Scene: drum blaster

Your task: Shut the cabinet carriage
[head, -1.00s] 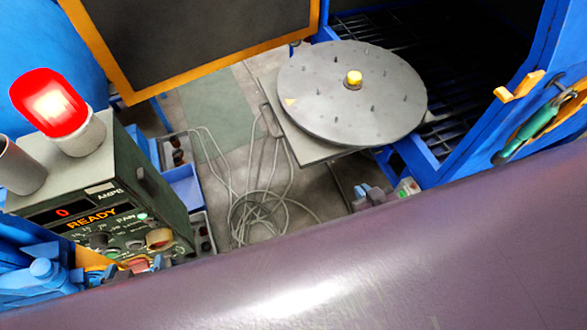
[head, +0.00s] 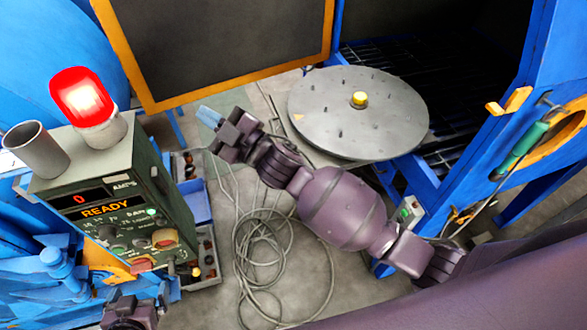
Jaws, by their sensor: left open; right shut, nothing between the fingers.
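The carriage is a grey round turntable (head: 345,125) with a yellow centre knob, on a flat plate. It stands out in front of the open blue cabinet (head: 415,170), whose dark inside has a slatted floor. My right arm reaches in from the lower right across the front of the carriage and hides part of its plate. My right gripper (head: 212,119) is shut and empty, left of the turntable and apart from it. My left gripper (head: 136,298) is open at the bottom left edge, below the control box and partly cut off.
The open cabinet door (head: 225,45), dark with an orange frame, stands above my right gripper. A control box (head: 115,205) with a red lamp (head: 82,97) is at left. Looped cables (head: 262,250) lie on the floor. A green-handled tool (head: 520,150) hangs at right.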

